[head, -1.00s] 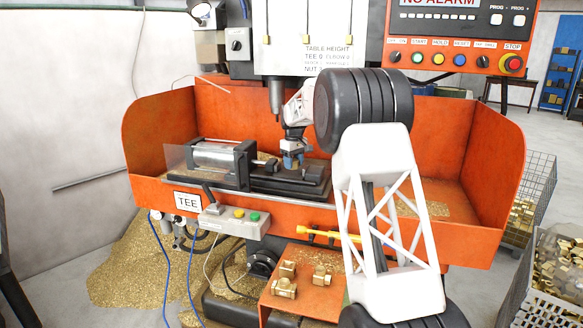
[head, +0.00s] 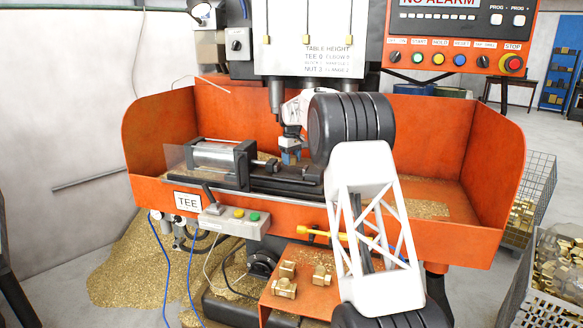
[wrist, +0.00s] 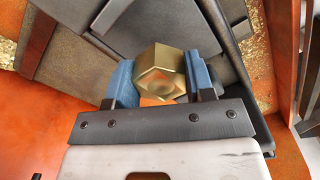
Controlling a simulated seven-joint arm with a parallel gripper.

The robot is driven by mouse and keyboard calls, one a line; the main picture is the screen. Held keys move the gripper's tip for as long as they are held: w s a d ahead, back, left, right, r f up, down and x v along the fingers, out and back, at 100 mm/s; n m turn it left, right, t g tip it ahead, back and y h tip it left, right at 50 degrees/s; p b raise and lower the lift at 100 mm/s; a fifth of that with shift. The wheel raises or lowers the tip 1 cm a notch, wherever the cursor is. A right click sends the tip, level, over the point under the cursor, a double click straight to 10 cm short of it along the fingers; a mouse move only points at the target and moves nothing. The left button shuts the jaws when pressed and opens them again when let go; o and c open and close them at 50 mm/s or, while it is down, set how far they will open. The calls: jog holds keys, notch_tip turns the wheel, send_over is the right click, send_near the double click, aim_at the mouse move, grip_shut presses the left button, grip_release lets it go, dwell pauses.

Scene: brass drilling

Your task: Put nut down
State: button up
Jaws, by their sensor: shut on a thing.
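A brass nut (wrist: 160,73) with flat faces shows in the wrist view, between the two blue finger pads of my gripper (wrist: 158,82). The pads touch it on both sides, so the gripper is shut on it. In the head view my gripper (head: 291,158) hangs over the machine bed near the clamp, under the spindle area. The nut cannot be made out in the head view. Whether it touches any surface below is not clear.
A clamp with a cylinder (head: 215,155) sits on the bed inside the orange tray (head: 440,150). Several brass fittings (head: 285,288) lie on an orange shelf (head: 300,312) below. A drill spindle (head: 275,95) hangs just left of my wrist. Wire baskets stand at right.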

aim_at(292, 172)
jog(key=shift+f, duration=1.75)
jog(key=o, duration=1.2)
jog(key=shift+f, duration=0.15)
notch_tip(292, 172, up, 12)
jog(key=shift+r, duration=0.15)
